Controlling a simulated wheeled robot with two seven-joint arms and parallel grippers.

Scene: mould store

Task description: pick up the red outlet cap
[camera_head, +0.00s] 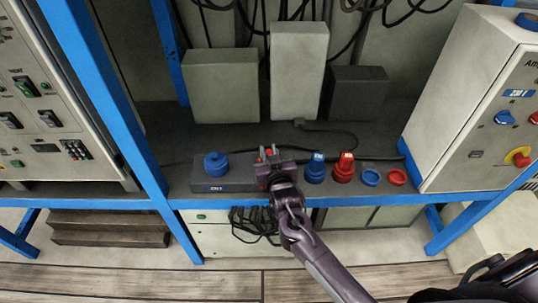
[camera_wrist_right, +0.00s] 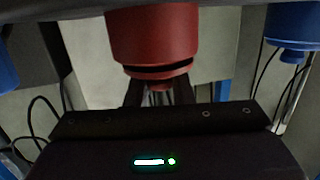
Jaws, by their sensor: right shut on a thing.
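My right gripper (camera_head: 268,160) is over the front of the grey shelf, between a blue outlet on the left and a blue plug on the right. It is shut on a red cylindrical piece, which I take for the red outlet cap (camera_wrist_right: 152,38). In the right wrist view the piece is upright between the dark fingers, with a dark groove near its lower end. In the head view the gripper mostly hides it. I cannot tell whether it is clear of what lies under it. My left gripper is not in view.
The blue outlet (camera_head: 215,164) stands close on the left. The blue plug (camera_head: 315,168), a red plug (camera_head: 343,167), a flat blue round piece (camera_head: 371,178) and a flat red one (camera_head: 397,177) are on the right. Grey boxes (camera_head: 298,72) stand behind. A blue post (camera_head: 110,100) rises at left.

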